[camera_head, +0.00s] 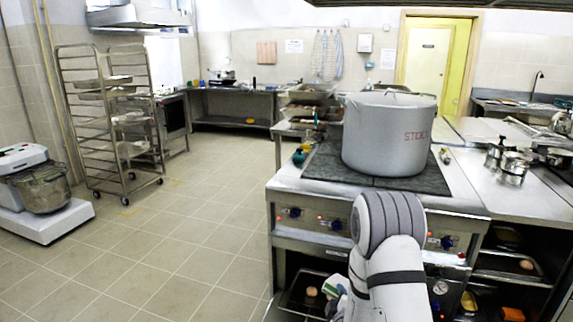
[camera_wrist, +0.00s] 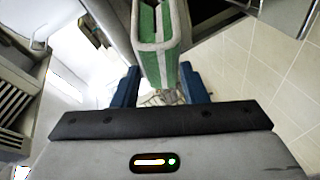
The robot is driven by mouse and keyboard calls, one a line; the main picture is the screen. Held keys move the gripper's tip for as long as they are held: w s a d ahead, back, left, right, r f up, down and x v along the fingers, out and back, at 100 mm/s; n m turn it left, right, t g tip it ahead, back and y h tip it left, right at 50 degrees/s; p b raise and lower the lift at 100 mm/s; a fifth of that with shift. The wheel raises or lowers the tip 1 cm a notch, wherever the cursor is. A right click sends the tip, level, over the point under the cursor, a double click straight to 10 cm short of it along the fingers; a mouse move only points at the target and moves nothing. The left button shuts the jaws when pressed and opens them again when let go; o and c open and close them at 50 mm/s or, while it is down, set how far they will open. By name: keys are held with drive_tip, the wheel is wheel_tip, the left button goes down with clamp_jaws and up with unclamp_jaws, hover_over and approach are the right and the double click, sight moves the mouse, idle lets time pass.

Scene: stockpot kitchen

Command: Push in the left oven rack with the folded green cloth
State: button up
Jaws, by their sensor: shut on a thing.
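The folded green cloth (camera_wrist: 160,45) with pale edges is between the blue fingers of my gripper (camera_wrist: 162,84) in the wrist view. My gripper is shut on it. In the head view the cloth (camera_head: 335,284) shows as a small green and white patch beside my arm, in front of the stove's lower opening. The left oven rack (camera_head: 294,307) is a dark tray low in that opening, with a round tan item on it. My arm hides its right part. I cannot tell whether the cloth touches the rack.
The stove (camera_head: 290,185) carries a large grey stockpot (camera_head: 385,135) and has a row of knobs in front. Lower shelves (camera_head: 510,262) hold items at the right. A wheeled rack trolley (camera_head: 110,125) and a mixer (camera_head: 40,195) stand left. The tiled floor between is clear.

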drive_tip(key=s+a+r+p, duration=0.3)
drive_tip(key=s+r+p, duration=0.4)
drive_tip(key=s+r, duration=0.1)
drive_tip(key=shift+s, duration=0.2)
idle(0.3)
drive_tip(key=s+a+r+p, duration=0.2)
drive_tip(key=s+p, duration=0.5)
drive_tip(key=p, duration=0.4)
drive_tip(key=shift+r, duration=0.15)
drive_tip(key=shift+w, duration=0.1)
